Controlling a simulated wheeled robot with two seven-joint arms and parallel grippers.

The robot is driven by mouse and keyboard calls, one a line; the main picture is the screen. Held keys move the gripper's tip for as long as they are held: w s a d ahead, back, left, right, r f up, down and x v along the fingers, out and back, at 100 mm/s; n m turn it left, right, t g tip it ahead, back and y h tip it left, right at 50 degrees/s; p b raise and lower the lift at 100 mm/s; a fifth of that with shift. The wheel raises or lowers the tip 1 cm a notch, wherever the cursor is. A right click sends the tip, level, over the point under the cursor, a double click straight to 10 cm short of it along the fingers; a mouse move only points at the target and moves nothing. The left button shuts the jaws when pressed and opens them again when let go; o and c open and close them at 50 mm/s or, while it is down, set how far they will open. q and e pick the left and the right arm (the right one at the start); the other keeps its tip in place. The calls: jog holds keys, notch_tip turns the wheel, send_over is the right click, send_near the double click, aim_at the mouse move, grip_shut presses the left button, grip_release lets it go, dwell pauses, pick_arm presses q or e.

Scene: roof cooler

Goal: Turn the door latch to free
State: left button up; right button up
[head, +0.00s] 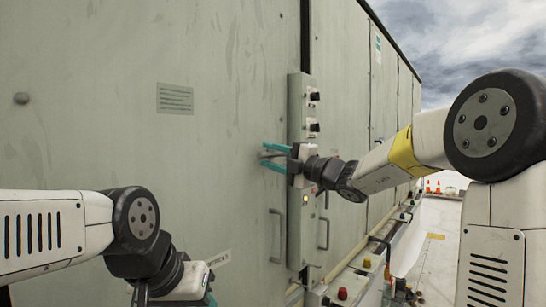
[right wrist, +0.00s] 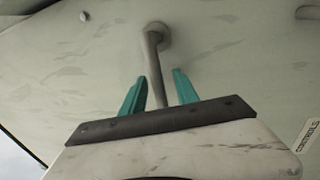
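The door latch (right wrist: 153,50) is a grey lever on a round boss on the pale green door (head: 225,60). In the right wrist view the lever runs down from the boss between the two teal fingers of my right gripper (right wrist: 160,78). The fingers stand apart, with a gap showing at the right of the lever. In the head view my right gripper (head: 267,155) is at the door, left of the control strip, and mostly hides the latch. My left gripper (head: 207,294) is at the bottom edge, mostly cut off, so its opening cannot be told.
A vertical control strip (head: 297,100) with dark knobs and a yellow lamp stands right of the latch. Door handles (head: 277,235) are below. A ledge with a red button (head: 342,294) runs along the bottom right. Orange cones (head: 432,187) stand far off on open roof.

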jog(key=v, duration=0.7)
jog(key=shift+d, duration=0.25)
jog(key=shift+s+f, duration=0.15)
jog(key=shift+s, duration=0.05)
jog(key=s+a+f+n+g+h, duration=0.25)
jog(key=s+f+n, duration=0.45)
jog(key=n, duration=0.4)
jog(key=s+a+f+n+g+h, duration=0.1)
jog(key=s+f+n+g+h, duration=0.25)
jog(key=s+f+n, duration=0.45)
jog(key=s+d+f+n+h, duration=0.4)
jog(key=d+n, duration=0.3)
jog(key=n, duration=0.5)
jog(key=s+d+f+n+h, duration=0.4)
jog(key=s+d+n, duration=0.3)
jog(key=n, duration=0.5)
jog(key=shift+s+d, duration=0.35)
jog(key=shift+d, duration=0.1)
jog(key=shift+c, duration=0.4)
